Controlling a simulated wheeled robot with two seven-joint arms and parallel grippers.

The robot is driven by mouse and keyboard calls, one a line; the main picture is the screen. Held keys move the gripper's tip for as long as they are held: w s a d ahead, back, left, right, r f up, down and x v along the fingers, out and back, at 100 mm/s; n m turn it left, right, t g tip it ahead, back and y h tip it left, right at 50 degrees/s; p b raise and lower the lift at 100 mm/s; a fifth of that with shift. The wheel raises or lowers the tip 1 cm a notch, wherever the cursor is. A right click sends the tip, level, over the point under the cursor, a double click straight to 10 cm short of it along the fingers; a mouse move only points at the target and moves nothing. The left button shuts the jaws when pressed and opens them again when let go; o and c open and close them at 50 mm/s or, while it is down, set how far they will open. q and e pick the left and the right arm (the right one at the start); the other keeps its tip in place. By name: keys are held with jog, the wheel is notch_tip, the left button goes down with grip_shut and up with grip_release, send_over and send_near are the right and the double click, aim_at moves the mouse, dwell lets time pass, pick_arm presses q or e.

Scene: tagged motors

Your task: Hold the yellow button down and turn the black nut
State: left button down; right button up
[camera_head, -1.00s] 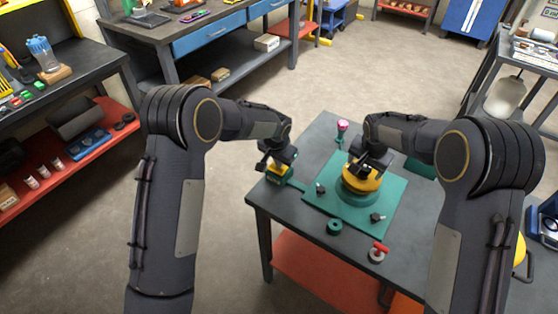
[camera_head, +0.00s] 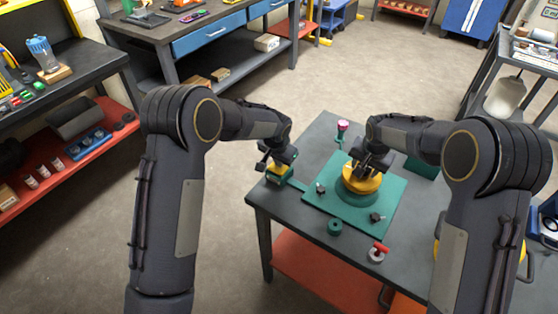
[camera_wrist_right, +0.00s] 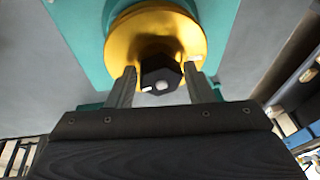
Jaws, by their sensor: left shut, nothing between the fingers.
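The black nut (camera_wrist_right: 160,75) sits at the centre of a round yellow motor part (camera_wrist_right: 125,38). My right gripper (camera_wrist_right: 160,72) is open, with one finger on each side of the nut and narrow gaps visible. In the head view the right gripper (camera_head: 371,163) is above the yellow part (camera_head: 359,181) on its green base. My left gripper (camera_head: 275,163) is shut and empty, at the yellow button (camera_head: 281,171) on the table's left side. The gripper partly hides the button, so I cannot tell if it is pressed down.
The green plate (camera_head: 321,210) lies on the grey table (camera_head: 270,207). Small dark knobs stand on it. A green ring (camera_head: 335,227), a red-handled part (camera_head: 378,253) and a pink-topped post (camera_head: 342,128) are nearby. The table's front left is clear.

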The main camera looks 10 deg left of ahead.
pick_arm(q)
jog(key=shift+f, duration=0.1)
pick_arm(e)
jog(key=c, duration=0.4)
jog(key=shift+o, duration=0.2)
jog(key=m, duration=0.2)
jog(key=shift+w+a+m+h, duration=0.1)
jog(key=shift+a+m+h, duration=0.1)
jog(key=shift+m+h, duration=0.2)
jog(key=m+h, duration=0.1)
jog(key=m, duration=0.2)
jog(key=shift+w+m, duration=0.1)
jog(key=shift+m, duration=0.3)
jog(key=m+g, duration=0.1)
jog(key=m, duration=0.2)
jog(key=m+g+h, duration=0.1)
jog(key=m, duration=0.2)
jog(key=shift+w+a, duration=0.1)
jog(key=shift+c, duration=0.5)
jog(key=o, duration=1.1)
